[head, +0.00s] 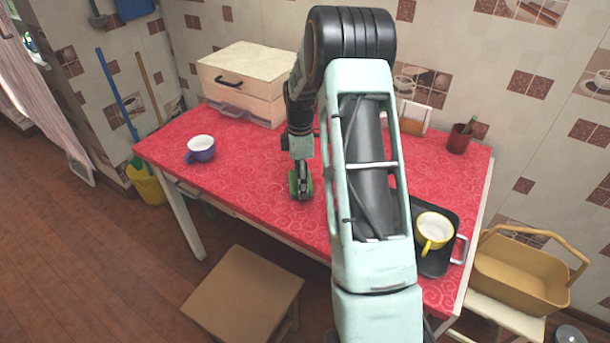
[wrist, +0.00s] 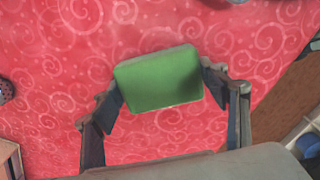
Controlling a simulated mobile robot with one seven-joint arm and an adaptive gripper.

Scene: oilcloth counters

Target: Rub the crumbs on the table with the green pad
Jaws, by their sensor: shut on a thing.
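The green pad (wrist: 158,78) is held between the two fingers of my gripper (wrist: 163,85) in the wrist view. In the head view my gripper (head: 301,186) is over the front middle part of the red table (head: 250,170), and a bit of green shows at its fingertips. I cannot tell whether the pad touches the cloth. No crumbs can be made out in either view; the arm hides part of the table.
A white drawer box (head: 241,84) is at the back. A dark tray (head: 436,262) with a yellow mug (head: 433,231) is at the right, and a red tumbler (head: 459,139) behind. A stool (head: 243,292) stands in front.

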